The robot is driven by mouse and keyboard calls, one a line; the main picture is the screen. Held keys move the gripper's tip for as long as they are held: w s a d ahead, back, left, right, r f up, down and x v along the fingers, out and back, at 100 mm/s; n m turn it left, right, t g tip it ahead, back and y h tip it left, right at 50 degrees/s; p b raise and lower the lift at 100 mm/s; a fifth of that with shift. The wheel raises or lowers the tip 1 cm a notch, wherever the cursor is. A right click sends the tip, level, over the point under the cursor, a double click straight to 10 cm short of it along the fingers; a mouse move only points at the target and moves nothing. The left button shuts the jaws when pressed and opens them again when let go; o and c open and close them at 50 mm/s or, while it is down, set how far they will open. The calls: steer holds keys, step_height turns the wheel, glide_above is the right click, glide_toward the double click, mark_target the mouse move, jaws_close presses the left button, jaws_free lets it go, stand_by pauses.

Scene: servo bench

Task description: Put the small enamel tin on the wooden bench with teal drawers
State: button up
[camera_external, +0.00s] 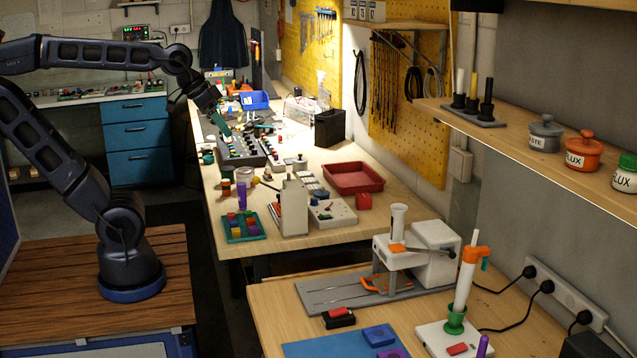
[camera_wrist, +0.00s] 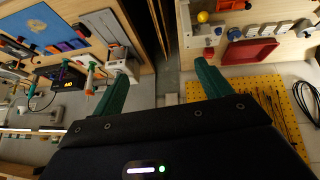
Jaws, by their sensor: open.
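Three lidded tins stand on the wall shelf at the right: a grey one (camera_external: 545,133), an orange one (camera_external: 583,152) marked FLUX, and a white one with a green lid (camera_external: 625,174), cut by the frame edge. I cannot tell which is the small enamel tin. The bench with teal drawers (camera_external: 138,134) stands at the back left, its pale top holding several small items. My gripper (camera_external: 219,122) is over the far part of the long middle bench, away from the tins. In the wrist view my gripper (camera_wrist: 163,69) is open, with nothing between its green fingers.
The long bench (camera_external: 330,236) is crowded with a red tray (camera_external: 353,178), a black box (camera_external: 329,127) and many small parts. The near bench (camera_external: 400,318) carries a white press-like device (camera_external: 432,254).

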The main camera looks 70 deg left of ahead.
steer(key=w+a+r+n+t, duration=0.25)
steer(key=w+a, duration=0.35)
steer(key=w, duration=0.4)
steer(key=n+g+y, duration=0.3)
steer(key=n+y, duration=0.7)
steer(key=y, duration=0.3)
glide_above(246, 173)
steer(key=s+d, duration=0.2)
step_height(246, 173, down, 5)
steer(key=f, duration=2.7)
steer(key=shift+s+a+f, duration=0.15)
steer(key=shift+a+f, duration=0.05)
steer(key=shift+f, duration=0.05)
steer(key=shift+x, duration=3.8)
steer(key=shift+r, duration=0.1)
